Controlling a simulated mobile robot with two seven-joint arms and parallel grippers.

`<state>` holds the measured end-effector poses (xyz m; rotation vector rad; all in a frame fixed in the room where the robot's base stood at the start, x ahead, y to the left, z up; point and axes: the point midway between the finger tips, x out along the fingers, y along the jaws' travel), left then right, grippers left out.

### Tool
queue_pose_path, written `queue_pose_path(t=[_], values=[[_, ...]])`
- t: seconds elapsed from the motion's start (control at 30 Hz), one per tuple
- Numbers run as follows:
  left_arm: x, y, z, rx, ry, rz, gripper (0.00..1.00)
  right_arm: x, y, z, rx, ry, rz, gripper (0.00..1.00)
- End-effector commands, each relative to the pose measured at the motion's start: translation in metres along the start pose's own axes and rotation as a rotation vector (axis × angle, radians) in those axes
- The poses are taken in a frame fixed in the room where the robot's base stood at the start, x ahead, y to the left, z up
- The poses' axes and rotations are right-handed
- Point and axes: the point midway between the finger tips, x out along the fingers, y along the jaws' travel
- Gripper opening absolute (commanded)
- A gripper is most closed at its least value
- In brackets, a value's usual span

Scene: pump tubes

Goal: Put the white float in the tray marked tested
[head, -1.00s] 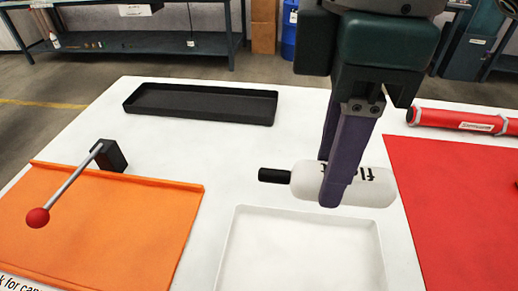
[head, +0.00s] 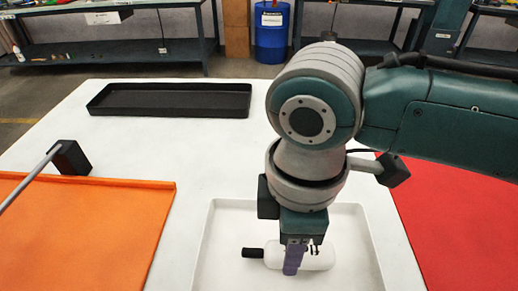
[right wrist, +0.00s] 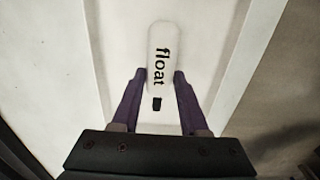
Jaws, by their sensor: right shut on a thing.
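The white float (head: 318,258), a rounded cylinder with black lettering and a black stub at one end, is gripped crosswise by my right gripper (head: 292,266). It lies level within the outline of the shallow white tray (head: 232,225); I cannot tell whether it touches the tray floor. In the right wrist view the float (right wrist: 160,40) reads "float", with the fingers of my right gripper (right wrist: 159,76) on either side. No "tested" mark shows on the white tray. My left gripper is not in view.
A black tray (head: 170,100) sits empty at the back left. An orange panel (head: 90,235) with a lever lies left, and a red surface (head: 450,225) lies right. White table is clear between the orange panel and the white tray.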

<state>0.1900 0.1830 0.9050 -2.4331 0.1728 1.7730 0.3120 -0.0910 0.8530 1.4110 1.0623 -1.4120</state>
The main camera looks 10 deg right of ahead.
Motion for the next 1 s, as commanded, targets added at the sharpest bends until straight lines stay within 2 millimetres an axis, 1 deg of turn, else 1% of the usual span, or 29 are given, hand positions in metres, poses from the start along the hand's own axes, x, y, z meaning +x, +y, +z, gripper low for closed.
queue_pose_path(t=[0.23,0.37,0.4,0.63,0.87,0.97,1.0], values=[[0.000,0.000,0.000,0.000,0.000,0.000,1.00,0.000,0.000,0.000,-0.001,0.000,0.000,0.00],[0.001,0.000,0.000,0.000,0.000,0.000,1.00,0.004,0.000,0.000,0.000,0.000,0.000,0.00],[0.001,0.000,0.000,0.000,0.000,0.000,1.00,0.003,0.000,0.000,0.000,0.000,0.000,0.48],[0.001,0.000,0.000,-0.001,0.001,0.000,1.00,0.003,0.000,0.000,0.000,0.000,0.000,0.74],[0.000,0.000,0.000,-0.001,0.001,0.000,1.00,0.003,0.000,0.000,0.000,0.000,0.000,0.74],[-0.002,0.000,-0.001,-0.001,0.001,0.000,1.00,-0.004,0.000,0.000,0.000,0.001,0.001,0.74],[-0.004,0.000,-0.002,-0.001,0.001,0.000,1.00,-0.009,0.001,0.000,0.000,0.002,0.002,0.74]])
